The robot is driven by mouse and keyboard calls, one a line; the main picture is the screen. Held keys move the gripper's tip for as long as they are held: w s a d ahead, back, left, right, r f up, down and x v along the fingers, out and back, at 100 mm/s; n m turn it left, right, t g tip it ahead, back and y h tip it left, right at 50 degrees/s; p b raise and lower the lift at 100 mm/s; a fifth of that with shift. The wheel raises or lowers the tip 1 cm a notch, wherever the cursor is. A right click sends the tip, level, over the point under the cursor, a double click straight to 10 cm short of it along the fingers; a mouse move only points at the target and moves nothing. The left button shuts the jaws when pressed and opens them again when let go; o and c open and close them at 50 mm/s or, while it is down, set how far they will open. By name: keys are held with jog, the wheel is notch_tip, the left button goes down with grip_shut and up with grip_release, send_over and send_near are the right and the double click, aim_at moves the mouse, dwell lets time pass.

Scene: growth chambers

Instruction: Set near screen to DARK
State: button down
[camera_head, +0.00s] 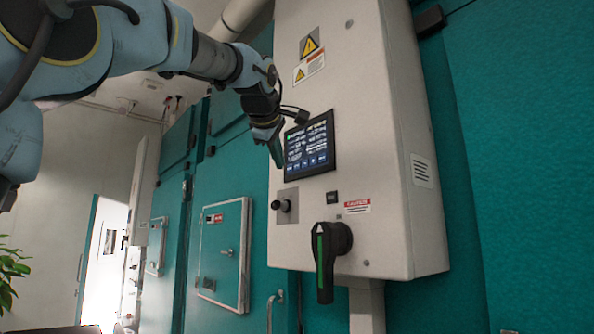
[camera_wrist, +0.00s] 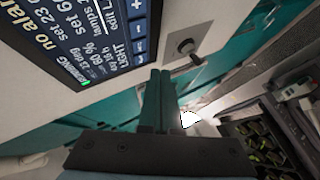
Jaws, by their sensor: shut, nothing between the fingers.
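The near screen (camera_head: 309,146) is a lit dark-blue touch panel with white text on the pale control cabinet. In the wrist view the screen (camera_wrist: 85,35) shows part of its text, including "RUNNING", "LIGHT", "no alarm" and "edit L", with plus and minus buttons along one edge. My gripper (camera_head: 277,155) is at the left edge of the screen in the head view. In the wrist view my gripper's fingers (camera_wrist: 158,80) are together and empty, beside the screen. I cannot tell whether they touch the cabinet. The full screen text is too small to read in the head view.
Below the screen are a small black knob (camera_head: 284,205) and a large black and green rotary handle (camera_head: 324,255) that juts out. The cabinet (camera_head: 385,150) stands before teal chamber walls. A chamber door (camera_head: 222,250) is to the left. A plant (camera_head: 12,272) is at far left.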

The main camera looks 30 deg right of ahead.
aim_at(297, 166)
jog(key=shift+s+a+b, duration=0.25)
jog(key=shift+a+b, duration=0.1)
jog(key=shift+a, duration=0.9)
dwell(1.4)
jog(key=a+m+t+p, duration=0.1)
jog(key=m, duration=0.6)
jog(key=a+m+t, duration=0.1)
jog(key=m, duration=0.5)
jog(key=a+m+t+h+p, duration=0.1)
jog(key=m, duration=0.6)
jog(key=shift+s+a+m+p, duration=0.3)
jog(key=shift+s+a+p, duration=0.05)
jog(key=shift+w+d+b, duration=0.3)
jog(key=shift+d+b, duration=0.2)
jog(key=shift+d, duration=0.95)
jog(key=shift+w+d+b, duration=0.25)
jog(key=shift+d+b, duration=0.25)
jog(key=shift+d, duration=0.95)
jog(key=shift+w+d+b, duration=0.3)
jog(key=shift+d+b, duration=0.2)
jog(key=shift+d, duration=0.95)
